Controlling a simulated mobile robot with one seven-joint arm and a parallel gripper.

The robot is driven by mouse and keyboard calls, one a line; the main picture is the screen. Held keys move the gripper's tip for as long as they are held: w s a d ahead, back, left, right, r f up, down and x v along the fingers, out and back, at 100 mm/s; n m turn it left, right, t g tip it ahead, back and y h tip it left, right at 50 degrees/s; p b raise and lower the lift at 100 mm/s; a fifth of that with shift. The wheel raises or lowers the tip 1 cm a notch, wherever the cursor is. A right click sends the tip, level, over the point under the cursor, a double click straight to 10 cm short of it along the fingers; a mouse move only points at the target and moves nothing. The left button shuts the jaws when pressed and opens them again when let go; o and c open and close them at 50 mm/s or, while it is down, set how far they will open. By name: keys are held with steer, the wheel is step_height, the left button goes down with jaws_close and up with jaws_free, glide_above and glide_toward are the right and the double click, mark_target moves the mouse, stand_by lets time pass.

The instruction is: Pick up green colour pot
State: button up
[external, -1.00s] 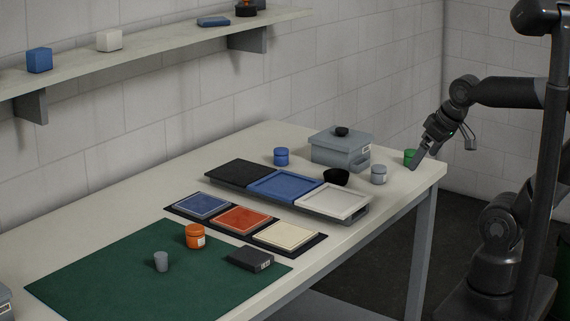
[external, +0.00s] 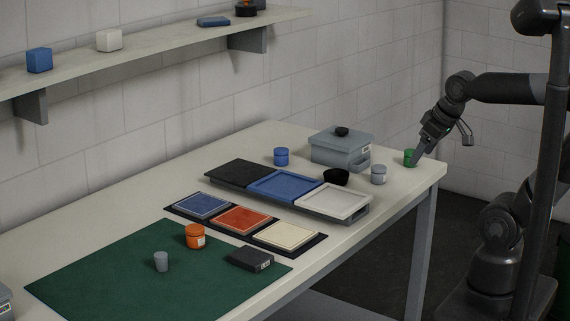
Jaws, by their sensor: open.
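The green colour pot (external: 409,158) stands upright on the far right corner of the pale table (external: 408,190). My gripper (external: 418,160) is at the pot's right side, pointing down and to the left, its fingers overlapping the pot's right edge in the picture. It is open. I cannot tell whether a finger touches the pot or whether the pot sits between the fingers.
A grey pot (external: 378,174), a black bowl (external: 336,177) and a lidded grey box (external: 340,148) stand to the left of the green pot. A blue pot (external: 281,156), a three-part tray (external: 350,213) and a green mat (external: 110,270) with an orange pot (external: 195,236) lie further left.

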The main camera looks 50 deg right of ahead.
steer(key=w+d+r+n+g+h, duration=0.1)
steer(key=w+d+r+g, duration=0.15)
steer(key=w+d, duration=0.6)
steer(key=n+g+y, duration=0.1)
steer(key=n+g, duration=0.1)
steer(key=g, duration=0.1)
glide_above(411, 151)
step_height(411, 151, down, 11)
steer(key=shift+d+r, duration=0.15)
steer(key=shift+r, duration=0.05)
steer(key=shift+s+d+f, duration=0.1)
steer(key=shift+d+f, duration=0.1)
steer(key=shift+f, duration=0.1)
step_height(411, 151, down, 5)
steer(key=shift+f, duration=0.1)
steer(key=f, duration=0.5)
steer(key=shift+a+f, duration=0.1)
steer(key=shift+a, duration=0.2)
steer(key=shift+w, duration=0.2)
steer(key=c, duration=1.1)
